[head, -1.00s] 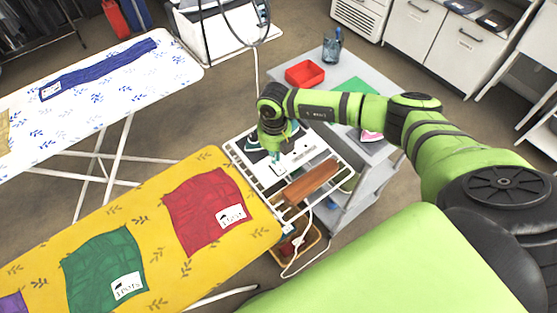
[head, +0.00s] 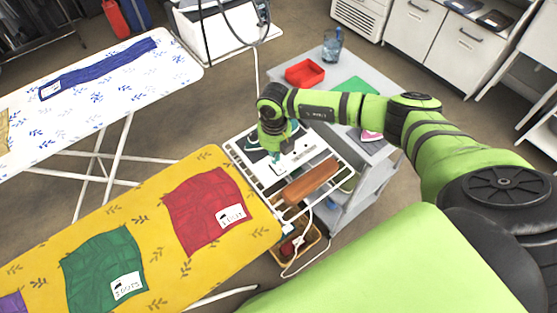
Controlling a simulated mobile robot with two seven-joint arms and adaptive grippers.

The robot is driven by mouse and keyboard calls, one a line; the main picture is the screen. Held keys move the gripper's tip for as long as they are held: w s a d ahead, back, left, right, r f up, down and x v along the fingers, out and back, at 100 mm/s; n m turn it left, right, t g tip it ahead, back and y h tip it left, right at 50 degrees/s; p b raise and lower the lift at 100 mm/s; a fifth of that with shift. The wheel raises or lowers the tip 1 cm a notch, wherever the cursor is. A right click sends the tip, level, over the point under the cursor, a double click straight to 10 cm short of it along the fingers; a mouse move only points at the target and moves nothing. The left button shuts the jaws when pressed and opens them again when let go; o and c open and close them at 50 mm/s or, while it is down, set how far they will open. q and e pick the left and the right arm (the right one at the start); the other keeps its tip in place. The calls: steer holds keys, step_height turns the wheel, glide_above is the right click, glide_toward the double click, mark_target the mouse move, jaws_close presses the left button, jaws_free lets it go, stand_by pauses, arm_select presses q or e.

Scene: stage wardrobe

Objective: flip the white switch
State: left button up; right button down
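A white power strip (head: 302,157) lies on the white wire rack (head: 239,158) at the end of the yellow ironing board. The white switch itself is too small to make out. My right gripper (head: 276,156) points down over the left end of the strip. Its teal fingertips are at or just above the strip; I cannot tell if they touch. The wrist hides the gap between the fingers, so open or shut does not show. My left gripper is not in view.
A yellow ironing board (head: 160,268) with folded cloths is at left. A cord hangs below the rack.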

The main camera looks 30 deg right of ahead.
steer(key=shift+f+b, duration=0.85)
steer(key=shift+f, duration=0.2)
steer(key=shift+r, duration=0.1)
stand_by(0.3)
step_height(320, 180, up, 7)
steer(key=p, duration=0.5)
steer(key=shift+p, duration=0.4)
